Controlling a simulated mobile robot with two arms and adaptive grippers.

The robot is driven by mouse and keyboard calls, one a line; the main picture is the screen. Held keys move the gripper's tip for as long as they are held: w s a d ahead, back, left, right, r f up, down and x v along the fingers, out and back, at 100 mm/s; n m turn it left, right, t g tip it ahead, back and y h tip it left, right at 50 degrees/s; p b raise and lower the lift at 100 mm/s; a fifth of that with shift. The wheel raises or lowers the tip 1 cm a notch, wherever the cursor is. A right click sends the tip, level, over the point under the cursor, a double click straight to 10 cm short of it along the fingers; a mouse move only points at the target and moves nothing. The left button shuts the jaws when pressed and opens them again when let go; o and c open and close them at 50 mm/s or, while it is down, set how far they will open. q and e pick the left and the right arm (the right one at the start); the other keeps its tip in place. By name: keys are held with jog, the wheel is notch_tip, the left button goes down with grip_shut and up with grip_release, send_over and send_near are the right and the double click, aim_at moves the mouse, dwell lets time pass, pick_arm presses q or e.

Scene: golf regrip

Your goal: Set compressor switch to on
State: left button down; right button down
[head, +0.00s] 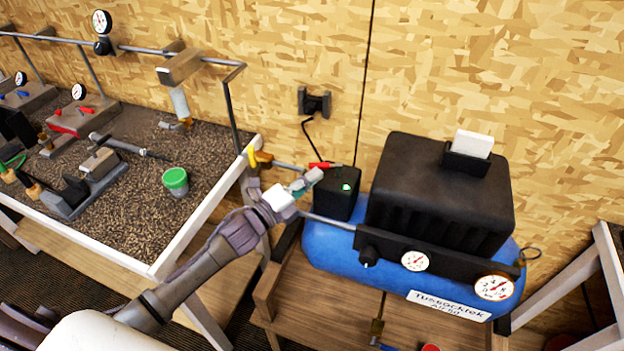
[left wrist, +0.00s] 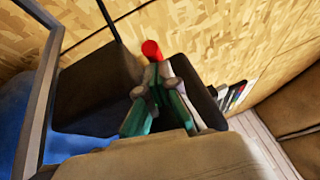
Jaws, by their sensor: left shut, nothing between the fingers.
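The compressor has a blue tank (head: 330,252) with a black motor housing (head: 440,190) on top. At its left end stands a small black switch box (head: 338,205) with a lit green lamp (head: 346,187). A red switch lever (head: 322,165) shows at the top of this box; its red end is also in the left wrist view (left wrist: 151,50). My left gripper (head: 314,176) is shut and empty, with its fingertips right by the lever and the box. In the left wrist view the green-grey fingers (left wrist: 157,85) end just below the red end; contact cannot be told. My right gripper is not in view.
Two gauges (head: 415,260) sit on the compressor's front panel. A wall socket (head: 314,102) with a cable is above the box. A wooden stand (head: 350,300) bears the compressor.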

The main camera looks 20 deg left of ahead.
pick_arm(q)
jog(key=w+a+m+g+h+b, duration=0.1)
jog(key=w+m+g+h+b, duration=0.1)
jog(key=h+b, duration=0.1)
jog(key=shift+w+a+f, duration=0.1)
jog(key=shift+a+f, duration=0.15)
jog(key=shift+a, duration=0.15)
jog(key=shift+r, duration=0.25)
